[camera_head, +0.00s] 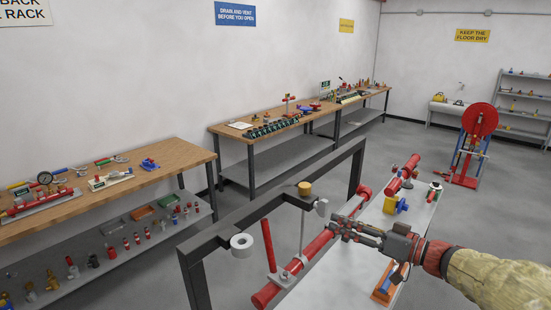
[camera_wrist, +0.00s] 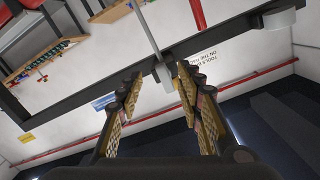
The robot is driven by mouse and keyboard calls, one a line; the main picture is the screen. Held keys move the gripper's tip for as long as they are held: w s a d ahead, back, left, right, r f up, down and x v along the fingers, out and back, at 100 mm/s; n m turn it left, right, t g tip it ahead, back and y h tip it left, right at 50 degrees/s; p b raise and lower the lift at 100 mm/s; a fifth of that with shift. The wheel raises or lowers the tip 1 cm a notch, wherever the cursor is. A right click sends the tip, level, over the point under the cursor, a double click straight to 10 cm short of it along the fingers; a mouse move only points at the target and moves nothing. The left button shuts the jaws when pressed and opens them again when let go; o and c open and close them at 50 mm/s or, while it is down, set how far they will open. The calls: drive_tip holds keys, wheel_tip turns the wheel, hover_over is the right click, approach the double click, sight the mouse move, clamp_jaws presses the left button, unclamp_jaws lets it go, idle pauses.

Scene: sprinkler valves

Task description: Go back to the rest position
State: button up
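My gripper (camera_head: 345,226) is in front of the black metal frame, over the grey bench, on the right of the head view. In the wrist view its two fingers (camera_wrist: 160,82) stand apart with an empty gap between them. A thin grey rod (camera_head: 303,232) stands beyond the fingertips in the head view. In the wrist view a grey rod (camera_wrist: 150,40) shows past the fingertips. I cannot tell whether it touches a finger.
The black frame (camera_head: 262,205) carries a brass cap (camera_head: 305,188) and a white ring (camera_head: 241,245) close to my gripper. Red pipe (camera_head: 318,246) runs along the bench, with a yellow-and-blue fitting (camera_head: 396,205) behind. Wooden workbenches (camera_head: 180,158) line the left wall.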

drive_tip(key=s+a+f+m+g+h+b, duration=0.1)
drive_tip(key=s+a+f+m+g+h, duration=0.1)
drive_tip(key=s+f+m+g, duration=0.35)
drive_tip(key=s+a+f+m+g+h, duration=0.2)
drive_tip(key=s+f+h, duration=0.1)
drive_tip(key=s+f, duration=0.6)
drive_tip(key=s+d+f+g+h+b, duration=0.1)
drive_tip(key=s+d+f+h+b, duration=0.15)
drive_tip(key=s+h, duration=0.75)
drive_tip(key=s+a+r+n+t+y+b, duration=0.2)
drive_tip(key=s+r+n, duration=0.1)
drive_tip(key=s, duration=0.1)
drive_tip(key=shift+s+a+r+y+b, duration=0.3)
drive_tip(key=shift+a+y, duration=0.1)
